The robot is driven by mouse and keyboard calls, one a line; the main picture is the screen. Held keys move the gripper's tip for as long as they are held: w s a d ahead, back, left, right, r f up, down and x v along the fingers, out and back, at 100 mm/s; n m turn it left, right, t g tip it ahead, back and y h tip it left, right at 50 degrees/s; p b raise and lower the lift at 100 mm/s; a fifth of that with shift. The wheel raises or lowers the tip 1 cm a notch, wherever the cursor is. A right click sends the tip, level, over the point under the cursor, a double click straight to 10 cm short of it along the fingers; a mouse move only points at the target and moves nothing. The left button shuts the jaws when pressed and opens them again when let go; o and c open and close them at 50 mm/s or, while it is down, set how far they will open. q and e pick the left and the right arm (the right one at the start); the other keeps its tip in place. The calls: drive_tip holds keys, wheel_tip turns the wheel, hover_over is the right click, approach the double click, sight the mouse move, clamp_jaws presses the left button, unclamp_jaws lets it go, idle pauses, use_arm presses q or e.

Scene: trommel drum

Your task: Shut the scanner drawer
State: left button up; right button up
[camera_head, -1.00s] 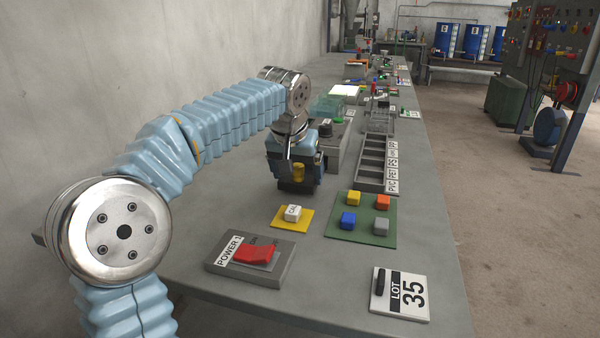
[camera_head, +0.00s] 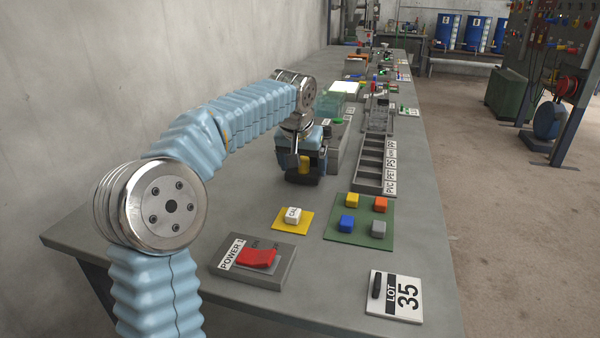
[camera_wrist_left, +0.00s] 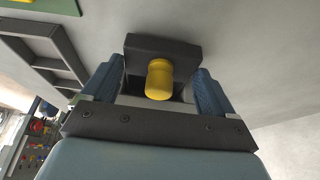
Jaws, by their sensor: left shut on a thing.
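My left gripper (camera_head: 302,160) is low over the table beside the grey scanner box (camera_head: 341,147), whose near side it partly covers. In the left wrist view my left gripper (camera_wrist_left: 156,88) has its blue fingers on either side of a dark block with a yellow knob (camera_wrist_left: 159,80). The block looks like the scanner drawer (camera_wrist_left: 180,50), and the gripper is shut on it. The yellow knob also shows in the head view (camera_head: 304,162). How far the drawer stands out is hidden by the gripper. My right gripper is not in view.
A yellow CAL pad (camera_head: 292,220) and a red-switch POWER 1 box (camera_head: 254,260) lie nearer. Bare table lies left.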

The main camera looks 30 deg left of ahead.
use_arm(q)
drive_tip(key=shift+w+a+r, duration=0.1)
drive_tip(key=shift+w+a, duration=0.1)
drive_tip(key=shift+w, duration=0.5)
drive_tip(key=shift+w+a, duration=0.15)
drive_tip(key=shift+w, duration=0.55)
drive_tip(key=o, duration=0.5)
drive_tip(key=shift+o, duration=0.2)
drive_tip(key=shift+r, duration=3.4)
